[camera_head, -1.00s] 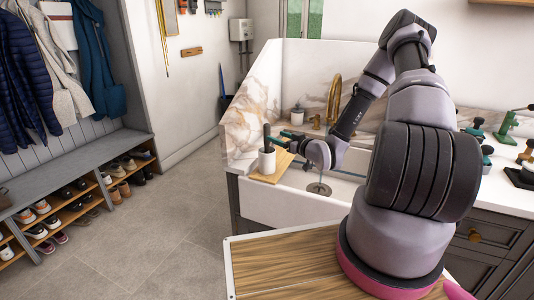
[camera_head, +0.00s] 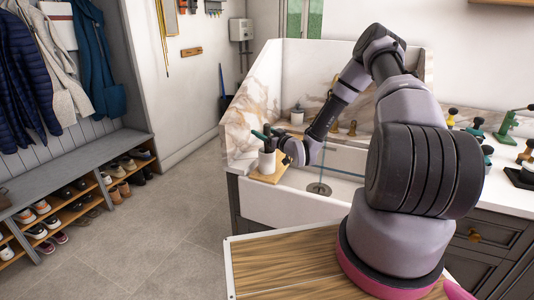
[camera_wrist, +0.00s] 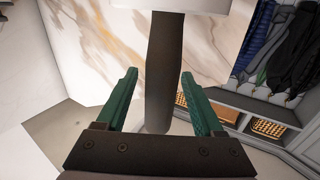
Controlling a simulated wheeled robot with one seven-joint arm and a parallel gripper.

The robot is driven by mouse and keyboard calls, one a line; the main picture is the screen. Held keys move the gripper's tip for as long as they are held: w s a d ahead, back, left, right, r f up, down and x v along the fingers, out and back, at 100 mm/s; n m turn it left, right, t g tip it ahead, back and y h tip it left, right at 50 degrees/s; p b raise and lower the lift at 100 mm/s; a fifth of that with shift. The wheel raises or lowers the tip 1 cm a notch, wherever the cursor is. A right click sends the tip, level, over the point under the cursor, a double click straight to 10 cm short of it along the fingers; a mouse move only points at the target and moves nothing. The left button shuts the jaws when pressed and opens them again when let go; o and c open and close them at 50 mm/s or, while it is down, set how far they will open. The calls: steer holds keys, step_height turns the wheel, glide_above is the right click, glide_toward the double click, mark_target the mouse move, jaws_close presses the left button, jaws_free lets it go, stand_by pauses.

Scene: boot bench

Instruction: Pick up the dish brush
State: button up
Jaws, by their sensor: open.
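The dish brush shows in the head view as a dark upright handle (camera_head: 267,129) standing in a white cup (camera_head: 266,162) on the sink's left corner. My gripper (camera_head: 264,136), with green fingers, is at the handle from the right. In the wrist view the dark handle (camera_wrist: 163,75) runs between the open fingers of my gripper (camera_wrist: 158,82), with a gap on each side. A white piece (camera_wrist: 180,5) is at the top of that view; I cannot tell whether it is cup or brush. The bristles cannot be made out.
The cup stands on a wooden board (camera_head: 268,175) beside the white sink (camera_head: 283,208). A marble splashback (camera_head: 252,112) rises behind. A small lidded jar (camera_head: 297,115) stands farther back. The boot bench (camera_head: 75,160) is across the open floor at left.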

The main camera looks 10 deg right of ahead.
steer(key=shift+w+a, duration=0.15)
steer(key=shift+w, duration=0.15)
jaws_close()
stand_by(1.2)
